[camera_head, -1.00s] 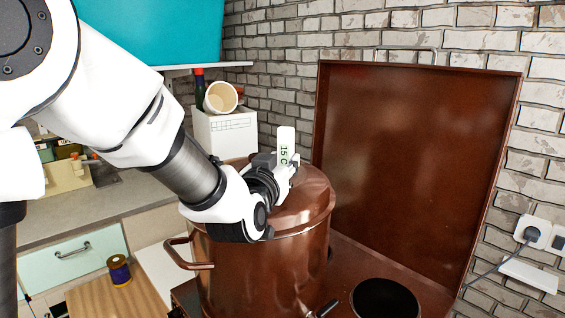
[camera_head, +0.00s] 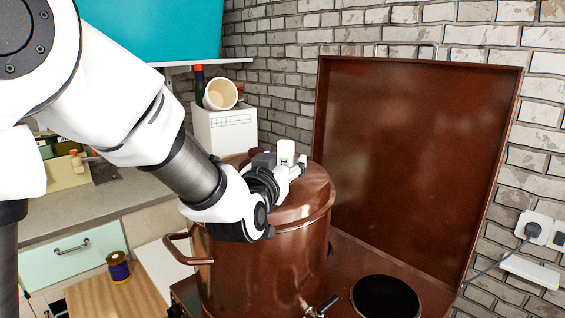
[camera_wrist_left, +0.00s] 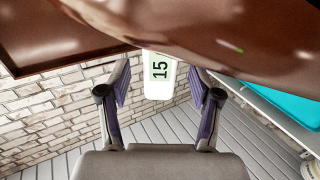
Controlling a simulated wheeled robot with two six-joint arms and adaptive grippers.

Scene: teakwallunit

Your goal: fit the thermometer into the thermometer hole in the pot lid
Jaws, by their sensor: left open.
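The thermometer (camera_head: 286,150) is a white block with a green display. It stands upright at the copper pot lid (camera_head: 305,205), its lower part hidden by my left gripper (camera_head: 289,167). In the left wrist view the thermometer (camera_wrist_left: 159,84) shows "15" between the two fingers of my left gripper (camera_wrist_left: 159,70), with a gap on each side. That gripper is open. The thermometer hole is hidden, so I cannot see how the stem sits in it. The lid lies on the large copper pot (camera_head: 265,275). My right gripper is not in view.
A brown upright panel (camera_head: 415,165) stands behind the pot. A black round hob plate (camera_head: 385,298) is at the right front. A white box (camera_head: 225,130) with a tilted cup (camera_head: 221,95) stands behind.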

